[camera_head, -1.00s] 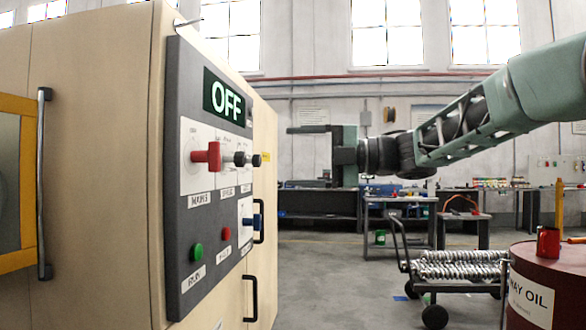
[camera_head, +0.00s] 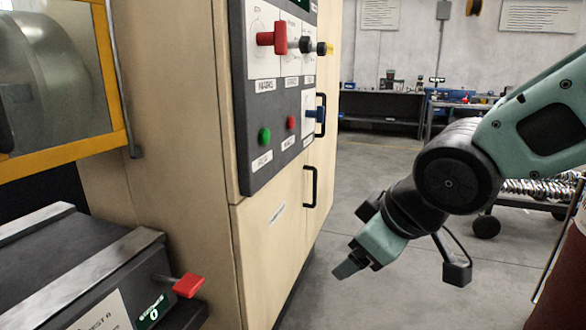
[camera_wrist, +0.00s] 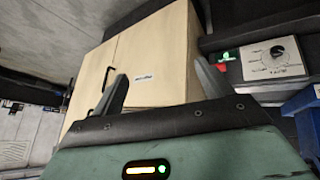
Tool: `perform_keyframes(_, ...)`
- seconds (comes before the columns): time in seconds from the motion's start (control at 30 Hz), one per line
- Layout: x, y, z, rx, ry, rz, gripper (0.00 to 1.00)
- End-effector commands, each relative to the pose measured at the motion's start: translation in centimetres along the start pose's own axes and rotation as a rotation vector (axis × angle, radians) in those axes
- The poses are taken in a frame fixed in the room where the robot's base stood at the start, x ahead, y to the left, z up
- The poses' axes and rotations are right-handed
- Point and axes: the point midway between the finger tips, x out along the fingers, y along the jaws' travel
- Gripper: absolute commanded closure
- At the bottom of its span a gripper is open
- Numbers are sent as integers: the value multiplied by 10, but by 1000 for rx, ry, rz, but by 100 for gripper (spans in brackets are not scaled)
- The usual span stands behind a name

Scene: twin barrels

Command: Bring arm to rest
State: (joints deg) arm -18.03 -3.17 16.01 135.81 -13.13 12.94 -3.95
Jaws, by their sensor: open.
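My gripper (camera_head: 350,266) hangs low at the end of my bent arm in the head view, in front of and to the right of the beige cabinet (camera_head: 275,235). It points down and to the left, apart from the cabinet. In the wrist view my gripper (camera_wrist: 160,92) shows two fingers spread apart with nothing between them. The beige cabinet (camera_wrist: 160,50) lies beyond the fingers. My arm's green and black links cross the right side of the head view.
A dark control panel (camera_head: 280,100) with a red handle (camera_head: 272,40) is on the cabinet. A bench unit with a red lever (camera_head: 188,285) stands lower left. A cart with metal coils (camera_head: 540,188) is behind my arm. Grey floor (camera_head: 355,215) is open between.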

Motion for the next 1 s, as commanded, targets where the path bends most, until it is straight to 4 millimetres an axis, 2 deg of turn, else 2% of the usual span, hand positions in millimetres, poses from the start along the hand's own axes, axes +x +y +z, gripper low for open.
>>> perform_keyframes(0.03, -1, -20, 24, 33, -81, -36, 22)
perform_keyframes(0.1, -6, -43, 54, 80, -188, -79, 22)
perform_keyframes(0.3, -27, -96, 126, 179, -452, -177, 22)
perform_keyframes(0.4, -44, -118, 154, 216, -568, -216, 22)
perform_keyframes(0.43, -55, -112, 143, 217, -557, -213, 22)
perform_keyframes(0.8, -121, -92, 98, 216, -549, -209, 22)
perform_keyframes(1.0, -143, -86, 83, 216, -549, -209, 22)
